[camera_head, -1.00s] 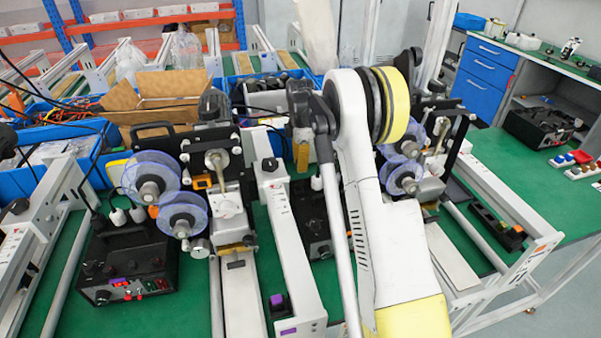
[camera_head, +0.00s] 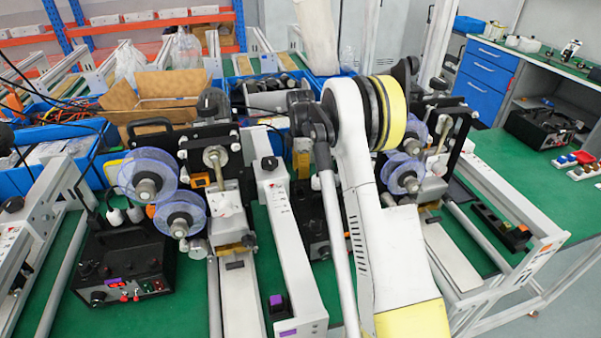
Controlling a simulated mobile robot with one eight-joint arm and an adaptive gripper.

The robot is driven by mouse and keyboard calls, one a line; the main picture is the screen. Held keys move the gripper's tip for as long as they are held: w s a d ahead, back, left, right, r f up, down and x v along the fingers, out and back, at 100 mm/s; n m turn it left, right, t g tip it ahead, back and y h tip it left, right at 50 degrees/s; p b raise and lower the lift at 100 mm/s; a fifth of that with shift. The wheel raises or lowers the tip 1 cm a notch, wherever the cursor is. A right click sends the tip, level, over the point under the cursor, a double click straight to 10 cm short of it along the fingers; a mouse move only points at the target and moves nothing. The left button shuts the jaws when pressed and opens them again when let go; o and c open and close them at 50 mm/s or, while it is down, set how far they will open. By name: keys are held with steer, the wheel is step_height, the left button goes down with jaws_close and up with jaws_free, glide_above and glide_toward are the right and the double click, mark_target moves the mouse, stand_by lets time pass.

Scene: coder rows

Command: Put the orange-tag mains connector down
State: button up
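I cannot make out the orange-tag mains connector for certain. Two small white plug-like pieces (camera_head: 134,214) stand at the back of a black control box (camera_head: 125,265) on the left, with a small orange spot beside them, but I cannot tell whether it is a tag. My arm, white with a yellow band (camera_head: 391,113), fills the middle and right of the view and runs out at the bottom edge. My gripper is not visible, so what it holds is hidden.
Reel machines with clear blue spools (camera_head: 180,213) stand left and right of my arm. White rails (camera_head: 287,250) cross the green bench. A power strip with coloured plugs (camera_head: 574,158) lies on the right bench (camera_head: 540,195), which has free green surface. Blue bins fill the back left.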

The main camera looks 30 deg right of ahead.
step_height(320, 180, up, 13)
steer(key=p, duration=0.5)
steer(key=s+a+r+m+t, duration=0.2)
steer(key=s+a+r+m, duration=0.2)
steer(key=s+a+r, duration=0.35)
steer(key=s+a+r+m+t, duration=0.1)
steer(key=s+a+r+m, duration=0.1)
steer(key=s, duration=0.3)
steer(key=s+a+r+m+t, duration=0.1)
steer(key=s+a+r+m, duration=0.1)
steer(key=s+a, duration=0.3)
steer(key=s+a+r+m+t, duration=0.1)
steer(key=s+a+r+m, duration=0.1)
steer(key=s+a, duration=0.2)
steer(key=shift+s+a+r+h, duration=0.1)
steer(key=shift+s+a+h, duration=0.05)
steer(key=shift+s+h, duration=0.2)
steer(key=s+a+f+m, duration=0.1)
steer(key=s, duration=0.2)
steer(key=s+a+f+m+t, duration=0.1)
steer(key=s+a+f+m, duration=0.1)
steer(key=s, duration=0.2)
steer(key=s+a+f+m+t, duration=0.1)
steer(key=s+f, duration=0.1)
steer(key=s, duration=0.1)
steer(key=shift+s+a+m, duration=0.15)
steer(key=shift+s+m, duration=0.05)
steer(key=shift+m, duration=0.2)
